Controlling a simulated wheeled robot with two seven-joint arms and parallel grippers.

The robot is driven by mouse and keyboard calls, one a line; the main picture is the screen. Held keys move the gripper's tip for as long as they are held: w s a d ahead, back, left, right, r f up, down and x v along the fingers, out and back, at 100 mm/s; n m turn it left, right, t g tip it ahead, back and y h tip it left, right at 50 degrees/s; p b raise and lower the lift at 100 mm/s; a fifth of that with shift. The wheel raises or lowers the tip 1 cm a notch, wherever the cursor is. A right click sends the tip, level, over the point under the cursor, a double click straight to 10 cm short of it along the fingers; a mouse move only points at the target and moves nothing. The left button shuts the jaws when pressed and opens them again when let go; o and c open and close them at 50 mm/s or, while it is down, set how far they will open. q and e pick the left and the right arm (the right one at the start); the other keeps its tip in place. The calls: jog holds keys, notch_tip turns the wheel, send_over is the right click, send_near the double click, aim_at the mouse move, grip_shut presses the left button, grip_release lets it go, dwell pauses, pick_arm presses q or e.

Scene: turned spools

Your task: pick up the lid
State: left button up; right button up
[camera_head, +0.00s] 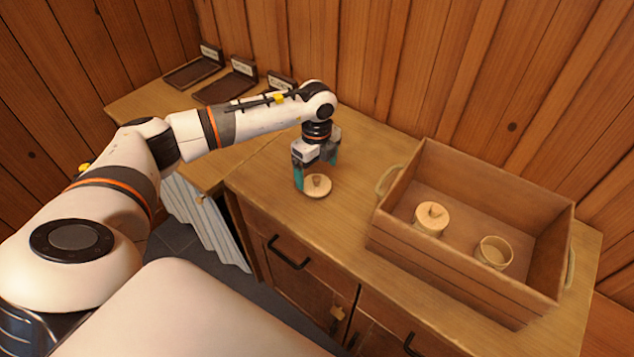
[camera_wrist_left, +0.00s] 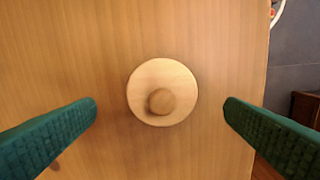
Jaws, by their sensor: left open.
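A round pale wooden lid (camera_head: 318,187) with a small knob lies on the wooden counter, left of the crate. My left gripper (camera_head: 316,178) is over it, pointing down, with its teal fingers apart. In the left wrist view the lid (camera_wrist_left: 162,92) lies between the two open green fingers (camera_wrist_left: 160,110), with clear space on both sides; nothing is held. The knob (camera_wrist_left: 161,101) faces up toward the camera. My right gripper is not in view.
A wooden crate (camera_head: 440,262) with rope handles stands on the counter (camera_head: 345,225) at the right. Inside are a lidded round pot (camera_head: 432,218) and an open round pot (camera_head: 494,252). Several dark labelled trays (camera_head: 195,72) stand at the back left. The counter around the lid is clear.

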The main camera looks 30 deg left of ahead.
aim_at(317, 177)
pick_arm(q)
jog(key=shift+s+d+f+p, duration=0.1)
jog(key=shift+f+p, duration=0.2)
jog(key=shift+f, duration=1.55)
jog(key=c, duration=1.1)
